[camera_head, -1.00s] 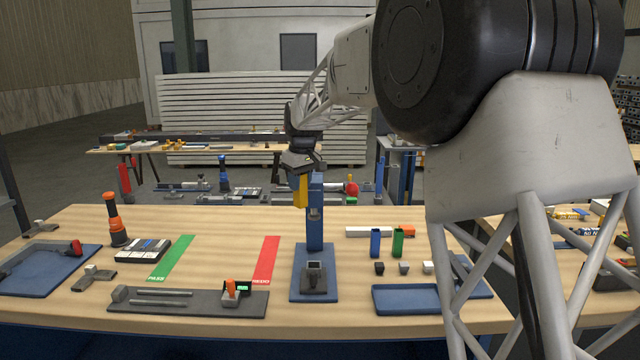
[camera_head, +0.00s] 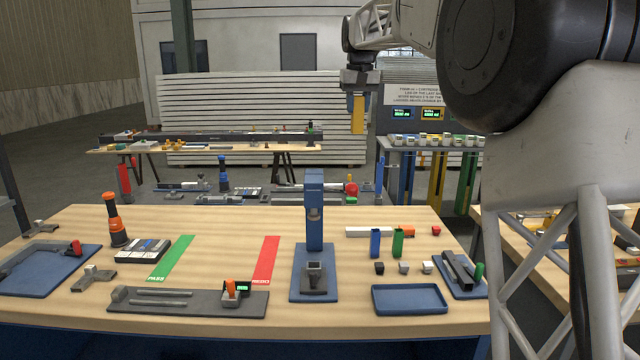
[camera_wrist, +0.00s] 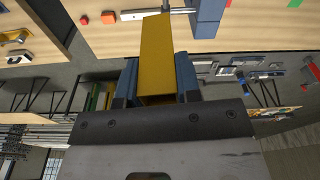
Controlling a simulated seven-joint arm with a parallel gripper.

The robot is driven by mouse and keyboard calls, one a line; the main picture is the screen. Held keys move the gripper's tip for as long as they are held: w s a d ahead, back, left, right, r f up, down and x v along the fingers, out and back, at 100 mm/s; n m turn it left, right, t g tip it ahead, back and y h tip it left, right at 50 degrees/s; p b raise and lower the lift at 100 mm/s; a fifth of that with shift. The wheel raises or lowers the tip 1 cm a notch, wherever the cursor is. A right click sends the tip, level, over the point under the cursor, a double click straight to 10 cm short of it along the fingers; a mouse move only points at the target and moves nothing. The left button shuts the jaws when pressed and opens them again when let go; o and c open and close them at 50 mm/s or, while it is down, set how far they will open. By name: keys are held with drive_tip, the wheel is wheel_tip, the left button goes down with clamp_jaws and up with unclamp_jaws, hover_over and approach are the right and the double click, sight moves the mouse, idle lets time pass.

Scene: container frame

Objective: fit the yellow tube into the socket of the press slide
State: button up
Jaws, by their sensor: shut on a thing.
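The yellow tube (camera_head: 357,113) hangs upright below my gripper (camera_head: 359,92), which is shut on its upper part. It also shows in the wrist view (camera_wrist: 157,52) between the two blue-grey fingers (camera_wrist: 157,82). The tube is high above the right back part of the table, right of the press and apart from it. The blue press (camera_head: 314,210) stands near the middle of the table. Its slide (camera_head: 314,284) sits at the front of the press base, with a dark square socket (camera_head: 314,266) open at its top. The socket looks empty.
A blue tube (camera_head: 375,244) and a green tube (camera_head: 397,242) stand right of the press. Several small cubes lie in front of them, near an empty blue tray (camera_head: 409,299). A grey rail fixture (camera_head: 190,302) lies left of the press. Air around my gripper is clear.

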drive_tip(key=d+f, duration=0.2)
drive_tip(key=f, duration=0.9)
drive_tip(key=s+d+f+m, duration=0.1)
drive_tip(key=d+f, duration=0.2)
drive_tip(key=f, duration=0.9)
drive_tip(key=s+d+f, duration=0.1)
drive_tip(key=d+f, duration=0.2)
drive_tip(key=f, duration=0.8)
drive_tip(key=shift+f, duration=0.3)
